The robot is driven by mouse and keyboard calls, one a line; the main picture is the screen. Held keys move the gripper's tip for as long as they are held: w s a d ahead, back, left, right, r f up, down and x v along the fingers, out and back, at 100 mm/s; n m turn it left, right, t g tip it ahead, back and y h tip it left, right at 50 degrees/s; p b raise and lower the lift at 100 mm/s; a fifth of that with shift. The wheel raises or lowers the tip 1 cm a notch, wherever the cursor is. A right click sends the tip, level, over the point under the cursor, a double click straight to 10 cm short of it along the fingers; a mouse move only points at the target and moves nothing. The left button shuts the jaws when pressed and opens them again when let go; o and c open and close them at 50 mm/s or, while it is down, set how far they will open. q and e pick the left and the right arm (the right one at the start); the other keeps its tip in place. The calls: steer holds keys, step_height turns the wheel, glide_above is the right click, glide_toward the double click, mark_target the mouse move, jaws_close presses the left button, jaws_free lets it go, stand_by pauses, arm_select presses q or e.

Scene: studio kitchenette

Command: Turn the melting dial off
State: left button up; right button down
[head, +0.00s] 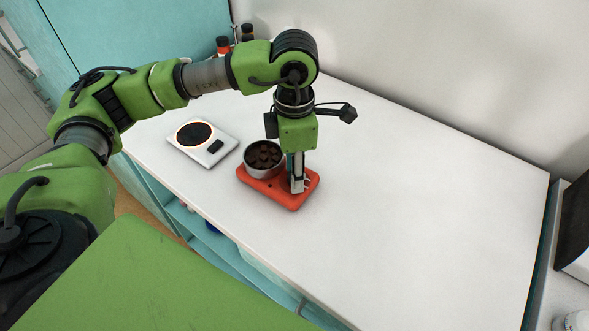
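A red-orange melting unit (287,195) lies on the white counter. A round metal pot (264,168) of dark brown chocolate pieces sits on its left part. My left gripper (298,187) points straight down over the right part of the unit, beside the pot. Its fingertips are at or very near the unit's top. The dial cannot be made out; the gripper covers that part of the unit. Whether the fingers are open or shut on something is too small to tell. My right gripper is not in view.
A white hot plate (225,152) with a dark, orange-rimmed disc stands left of the unit. Bottles (224,45) with red and dark caps stand at the back left, partly behind my arm. The counter's right half (430,200) is clear.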

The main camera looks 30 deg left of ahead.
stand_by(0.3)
arm_select(q)
step_height(320, 180, up, 12)
stand_by(0.5)
stand_by(0.3)
